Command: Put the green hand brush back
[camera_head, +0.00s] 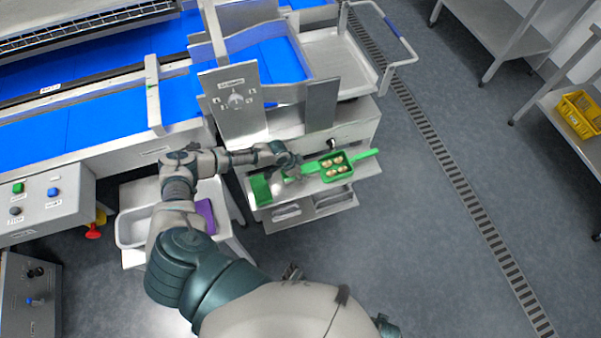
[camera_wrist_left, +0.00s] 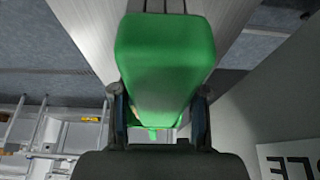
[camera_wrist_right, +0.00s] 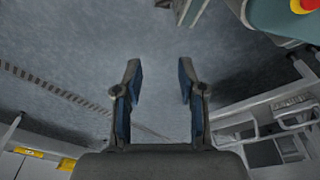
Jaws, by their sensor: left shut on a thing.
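The green hand brush (camera_head: 261,189) shows at the left end of the steel shelf (camera_head: 318,184), with its wide green block facing left. My left gripper (camera_head: 291,170) is shut on it. In the left wrist view the brush (camera_wrist_left: 165,60) fills the space between the fingers and hides what lies behind it. I cannot tell whether the brush touches the shelf. My right gripper (camera_wrist_right: 160,85) is open and empty over the grey floor in the right wrist view.
A white bin (camera_head: 133,228) and a purple item (camera_head: 205,214) are left of the shelf. A yellow crate (camera_head: 580,113) stands far right. The floor on the right is clear.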

